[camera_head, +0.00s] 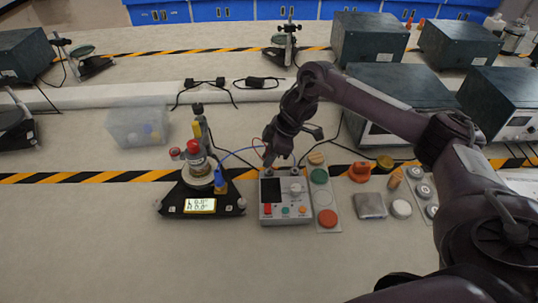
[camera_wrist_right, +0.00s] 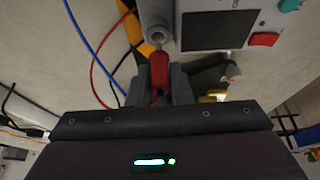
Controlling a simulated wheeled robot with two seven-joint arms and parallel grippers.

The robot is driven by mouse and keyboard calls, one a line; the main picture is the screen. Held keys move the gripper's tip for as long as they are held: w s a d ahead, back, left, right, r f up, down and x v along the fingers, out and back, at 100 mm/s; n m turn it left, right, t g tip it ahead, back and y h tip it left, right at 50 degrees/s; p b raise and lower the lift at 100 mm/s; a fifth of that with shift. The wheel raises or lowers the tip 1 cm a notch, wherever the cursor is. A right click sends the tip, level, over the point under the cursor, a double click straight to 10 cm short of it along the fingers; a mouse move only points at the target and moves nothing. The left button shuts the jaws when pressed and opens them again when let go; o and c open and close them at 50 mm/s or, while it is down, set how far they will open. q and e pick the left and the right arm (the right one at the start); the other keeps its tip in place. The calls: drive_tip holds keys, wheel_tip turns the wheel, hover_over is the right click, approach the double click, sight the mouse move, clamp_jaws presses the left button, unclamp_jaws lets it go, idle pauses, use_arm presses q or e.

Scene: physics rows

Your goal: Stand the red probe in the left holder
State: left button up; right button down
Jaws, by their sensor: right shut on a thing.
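The red probe (camera_wrist_right: 158,70) is between the fingers of my right gripper (camera_wrist_right: 160,90), which is shut on it. In the head view the right gripper (camera_head: 274,153) is at the back left of the grey meter box (camera_head: 286,210) and hides most of the probe. In the right wrist view a round grey holder (camera_wrist_right: 156,36) at the meter's edge lies just beyond the probe's far end. I cannot tell whether the probe is inside it or only beside it. A red cable (camera_wrist_right: 95,75) loops to the left of the probe. My left gripper is not in view.
A black stand with a lit display (camera_head: 200,206) and a blue-handled probe (camera_head: 219,180) stands left of the meter. A panel with coloured discs (camera_head: 327,218) is close on the right. A clear bin (camera_head: 138,125) is at the left. The front of the table is clear.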

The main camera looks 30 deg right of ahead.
drive_tip(key=shift+f+b, duration=0.55)
drive_tip(key=shift+f, duration=1.05)
idle(1.5)
drive_tip(key=c, duration=1)
unclamp_jaws()
drive_tip(key=shift+r, duration=0.1)
wheel_tip(320, 180, up, 8)
drive_tip(key=p, duration=0.7)
drive_tip(key=shift+f+p, duration=0.25)
drive_tip(key=shift+p, duration=0.1)
drive_tip(key=shift+f, duration=0.15)
